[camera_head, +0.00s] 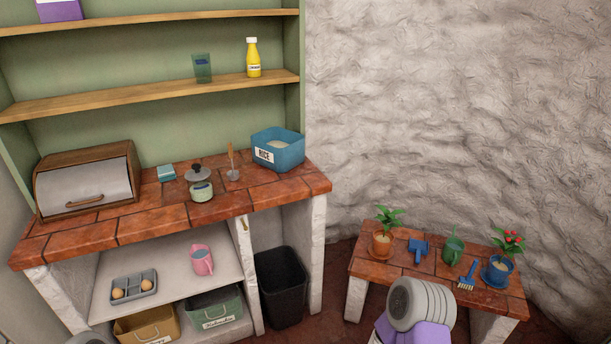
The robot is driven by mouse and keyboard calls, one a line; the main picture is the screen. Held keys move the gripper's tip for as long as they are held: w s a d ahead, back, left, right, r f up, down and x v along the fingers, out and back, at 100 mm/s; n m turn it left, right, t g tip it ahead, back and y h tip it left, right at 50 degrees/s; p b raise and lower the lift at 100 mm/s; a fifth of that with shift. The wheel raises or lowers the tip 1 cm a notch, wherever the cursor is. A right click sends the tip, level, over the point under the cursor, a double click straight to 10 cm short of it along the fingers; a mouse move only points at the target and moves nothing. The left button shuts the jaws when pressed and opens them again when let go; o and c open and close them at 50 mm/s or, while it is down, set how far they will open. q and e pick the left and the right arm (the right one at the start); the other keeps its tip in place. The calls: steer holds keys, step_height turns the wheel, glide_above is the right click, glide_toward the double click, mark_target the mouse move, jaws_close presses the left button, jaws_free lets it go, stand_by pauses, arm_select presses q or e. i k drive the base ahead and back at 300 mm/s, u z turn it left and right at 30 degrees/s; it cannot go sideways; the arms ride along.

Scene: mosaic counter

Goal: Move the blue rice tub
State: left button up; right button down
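The blue rice tub (287,156) stands upright on the right end of the tiled counter (140,225), near its back edge. It is an open box with a white RICE label on its front, and pale contents show inside. Nothing touches it. A grey and purple part of my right arm (420,312) shows at the bottom, well below and right of the tub. A small grey piece, perhaps of my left arm, shows at the bottom left. Neither gripper's fingers are in view.
Left of the tub stand a wooden-handled utensil (232,165), a lidded pot (200,184), a small blue box (166,173) and a bread box (87,181). Shelves hang above. A black bin (282,287) stands below. A low tiled bench (400,264) holds plants and tools.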

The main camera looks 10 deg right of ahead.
mark_target(280, 150)
steer(key=u, duration=1.05)
steer(key=k, duration=0.1)
steer(key=z, duration=2.1)
steer(key=i, duration=0.85)
steer(key=u, duration=0.05)
